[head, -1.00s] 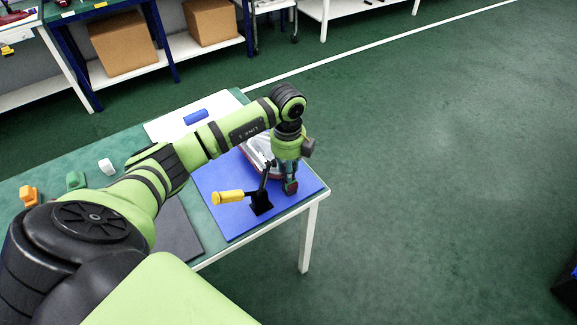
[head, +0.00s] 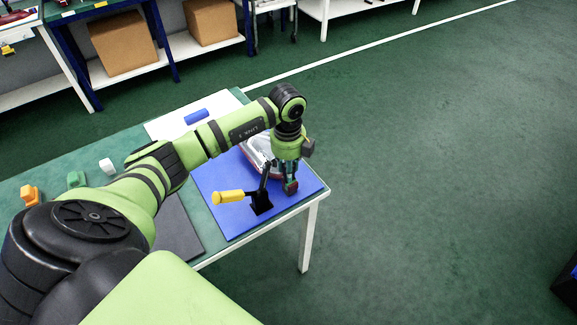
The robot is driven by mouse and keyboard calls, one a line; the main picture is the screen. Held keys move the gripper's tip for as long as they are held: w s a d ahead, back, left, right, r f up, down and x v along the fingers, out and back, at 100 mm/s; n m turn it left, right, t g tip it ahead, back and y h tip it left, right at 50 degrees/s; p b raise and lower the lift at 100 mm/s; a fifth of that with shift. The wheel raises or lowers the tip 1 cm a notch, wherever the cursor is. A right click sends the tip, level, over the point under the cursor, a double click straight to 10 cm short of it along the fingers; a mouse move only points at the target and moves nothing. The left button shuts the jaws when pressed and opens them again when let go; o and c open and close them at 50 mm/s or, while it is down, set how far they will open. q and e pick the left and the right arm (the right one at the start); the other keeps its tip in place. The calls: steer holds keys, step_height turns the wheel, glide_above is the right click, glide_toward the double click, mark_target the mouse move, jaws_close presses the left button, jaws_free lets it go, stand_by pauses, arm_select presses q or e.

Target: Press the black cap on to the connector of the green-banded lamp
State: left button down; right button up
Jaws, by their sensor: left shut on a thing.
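My left gripper (head: 290,186) points down over the right part of the blue mat (head: 222,219) on the table. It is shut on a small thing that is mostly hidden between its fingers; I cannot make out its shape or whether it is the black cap. A lamp (head: 257,157) with a pale and red body lies on the mat just behind and left of the gripper, partly covered by my arm. I cannot see a green band or the connector on it. My right gripper is not in view.
A black toggle clamp with a yellow handle (head: 228,197) stands on the mat, close left of the gripper. A blue piece (head: 196,117) lies on a white sheet (head: 160,129). Orange (head: 30,195), green (head: 76,180) and white (head: 106,166) pieces sit at the left.

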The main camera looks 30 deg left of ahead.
arm_select(q)
steer(key=shift+s+f, duration=0.1)
steer(key=shift+f, duration=0.15)
steer(key=c, duration=0.8)
jaws_free()
steer(key=shift+c, duration=0.2)
steer(key=shift+r, duration=0.1)
step_height(320, 180, up, 12)
steer(key=shift+a+f, duration=0.1)
